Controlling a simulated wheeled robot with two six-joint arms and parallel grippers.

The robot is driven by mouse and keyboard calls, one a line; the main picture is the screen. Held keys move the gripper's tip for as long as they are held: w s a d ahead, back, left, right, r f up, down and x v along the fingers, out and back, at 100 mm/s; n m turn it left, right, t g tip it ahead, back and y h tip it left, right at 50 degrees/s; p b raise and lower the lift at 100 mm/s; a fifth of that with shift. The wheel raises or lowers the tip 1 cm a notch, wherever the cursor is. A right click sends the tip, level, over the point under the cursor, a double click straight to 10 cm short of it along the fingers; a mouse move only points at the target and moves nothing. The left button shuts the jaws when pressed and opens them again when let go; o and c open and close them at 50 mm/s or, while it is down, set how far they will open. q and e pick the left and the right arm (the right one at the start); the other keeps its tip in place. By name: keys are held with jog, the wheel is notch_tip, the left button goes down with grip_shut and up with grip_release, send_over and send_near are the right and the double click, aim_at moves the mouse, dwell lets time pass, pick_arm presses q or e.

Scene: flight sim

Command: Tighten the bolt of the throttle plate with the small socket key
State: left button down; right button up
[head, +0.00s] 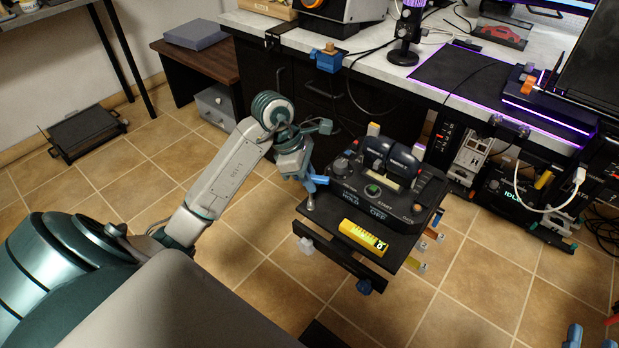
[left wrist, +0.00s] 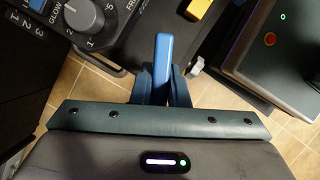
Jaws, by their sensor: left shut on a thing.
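My left gripper (head: 308,180) is shut on the small socket key (head: 320,180) at the plate's left corner. The key's blue handle (left wrist: 162,60) shows between the dark blue fingers in the left wrist view. Its grey shaft (head: 310,202) points down to the plate's edge. The bolt cannot be made out under it. Blue-grey shapes (head: 575,335) at the bottom right of the head view may be my right gripper, too cut off to tell.
A yellow block with a display (head: 363,238) lies on the plate's front. Coloured tools (head: 425,250) hang at the plate's right side. A desk (head: 440,80) with a microphone (head: 405,35) stands behind. The tiled floor left of my arm is mostly free.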

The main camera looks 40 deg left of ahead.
dwell(0.3)
pick_arm(q)
jog(key=shift+f+m+b, duration=0.1)
jog(key=shift+m+b, duration=0.3)
jog(key=shift+b, duration=0.15)
jog(key=shift+m, duration=0.5)
jog(key=shift+r+g+p, duration=0.25)
jog(key=shift+g+p, duration=0.05)
jog(key=shift+p, duration=0.15)
jog(key=shift+m+h+p, duration=0.3)
jog(key=shift+m+p, duration=0.3)
jog(key=shift+p, duration=0.25)
jog(key=shift+f+g, duration=0.15)
jog(key=shift+g, duration=0.15)
jog(key=shift+p, duration=0.3)
